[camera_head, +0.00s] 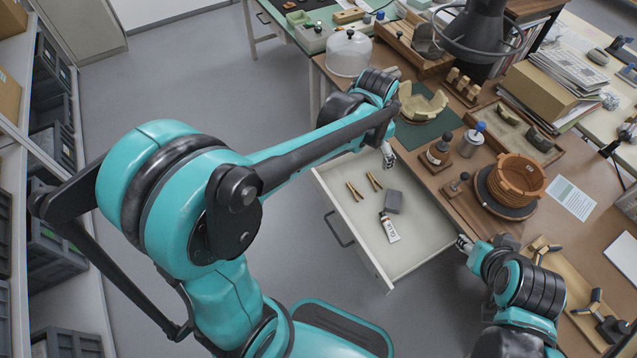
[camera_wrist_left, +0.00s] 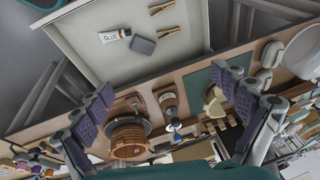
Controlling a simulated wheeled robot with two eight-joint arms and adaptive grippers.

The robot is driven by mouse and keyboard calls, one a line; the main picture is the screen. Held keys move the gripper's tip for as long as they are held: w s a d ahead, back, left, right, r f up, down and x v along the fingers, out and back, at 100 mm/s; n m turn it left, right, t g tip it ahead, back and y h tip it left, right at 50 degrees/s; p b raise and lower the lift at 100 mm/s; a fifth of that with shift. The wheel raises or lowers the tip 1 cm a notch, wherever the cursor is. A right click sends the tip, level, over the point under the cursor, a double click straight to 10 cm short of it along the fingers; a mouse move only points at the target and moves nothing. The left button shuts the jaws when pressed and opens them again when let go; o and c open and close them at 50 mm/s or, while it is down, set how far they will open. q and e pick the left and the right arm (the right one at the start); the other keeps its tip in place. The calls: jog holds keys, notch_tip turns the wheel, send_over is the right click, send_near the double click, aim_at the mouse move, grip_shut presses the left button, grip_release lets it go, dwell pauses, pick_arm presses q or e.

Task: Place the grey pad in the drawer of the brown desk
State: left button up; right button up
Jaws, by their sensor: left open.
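The grey pad (camera_head: 393,201) lies in the open white drawer (camera_head: 415,258) of the brown desk (camera_head: 437,188). It is beside a glue tube (camera_head: 389,229); the pad also shows in the left wrist view (camera_wrist_left: 142,45). My left gripper (camera_head: 388,157) is above the inner end of the drawer, near the desk edge, apart from the pad. In the left wrist view its fingers (camera_wrist_left: 168,88) are wide apart with nothing between them. My right gripper (camera_head: 465,243) is by the drawer's right corner at the desk edge; its jaws are too small to read.
Two wooden clothespins (camera_head: 364,186) lie in the drawer left of the pad. The desk top holds a brown pot (camera_head: 517,178), a bottle (camera_head: 438,150), a green mat with sherds (camera_head: 424,130) and a glass dome (camera_head: 348,52). The drawer's front part is bare.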

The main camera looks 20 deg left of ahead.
pick_arm(q)
jog(key=s+a+r+n+t, duration=0.1)
jog(key=s+a+n+t, duration=0.1)
jog(key=s, duration=0.7)
jog(key=s+a+r+n+t, duration=0.1)
jog(key=s+a+r+n, duration=0.1)
jog(key=s+a+n, duration=0.3)
jog(key=shift+s+a+n+t, duration=0.2)
jog(key=shift+s+n+t, duration=0.35)
jog(key=shift+s, duration=1.85)
